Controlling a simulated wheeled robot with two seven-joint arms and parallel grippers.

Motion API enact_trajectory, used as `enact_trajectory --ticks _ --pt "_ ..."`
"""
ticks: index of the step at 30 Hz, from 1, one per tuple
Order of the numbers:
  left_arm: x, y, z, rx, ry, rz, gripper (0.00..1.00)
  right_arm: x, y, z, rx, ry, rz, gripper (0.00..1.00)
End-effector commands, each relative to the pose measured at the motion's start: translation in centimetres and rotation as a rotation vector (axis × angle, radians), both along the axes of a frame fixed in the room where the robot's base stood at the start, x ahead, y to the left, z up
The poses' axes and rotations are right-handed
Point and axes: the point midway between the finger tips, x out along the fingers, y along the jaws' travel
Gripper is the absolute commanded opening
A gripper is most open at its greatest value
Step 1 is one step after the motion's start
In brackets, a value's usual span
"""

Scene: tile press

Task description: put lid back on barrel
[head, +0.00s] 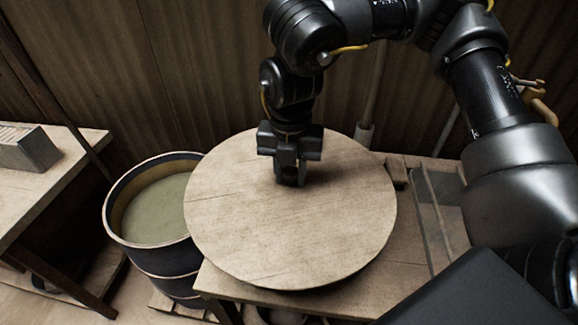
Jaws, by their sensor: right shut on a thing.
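The lid (240,230) is a round, flat wooden disc in the middle of the head view. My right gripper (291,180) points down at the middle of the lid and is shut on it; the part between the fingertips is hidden. The barrel (165,262) is dark with a pale rim and stands to the left of the lid. Its top is open and shows a greenish-grey content inside. The lid overlaps the barrel's right edge in the picture; I cannot tell if they touch. My left gripper is not in view.
A wooden table (405,275) lies beneath and right of the lid, with a framed piece (436,215) on its right. Another wooden bench (55,180) at the left holds a grey block (28,150). A corrugated wall (180,70) closes off the back, with a pipe (368,110) against it.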

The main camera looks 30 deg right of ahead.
Motion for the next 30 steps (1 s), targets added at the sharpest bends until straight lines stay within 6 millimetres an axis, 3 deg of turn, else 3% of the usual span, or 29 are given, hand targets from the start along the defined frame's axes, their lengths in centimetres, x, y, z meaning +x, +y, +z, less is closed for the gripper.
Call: enact_trajectory --ticks 9,19,23,30 --pt "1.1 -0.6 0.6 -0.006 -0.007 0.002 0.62 -2.8 1.5 1.5 0.0 -0.003 0.002 0.0" --pt "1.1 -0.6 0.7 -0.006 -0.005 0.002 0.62 -3.1 1.6 1.5 0.001 0.0 -0.063 0.0" --pt "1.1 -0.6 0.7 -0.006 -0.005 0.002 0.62 -2.5 1.4 1.0 0.002 0.003 -0.25 0.0" --pt "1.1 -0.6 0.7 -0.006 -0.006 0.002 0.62 -0.8 0.6 -0.6 0.005 0.01 -0.851 0.0"
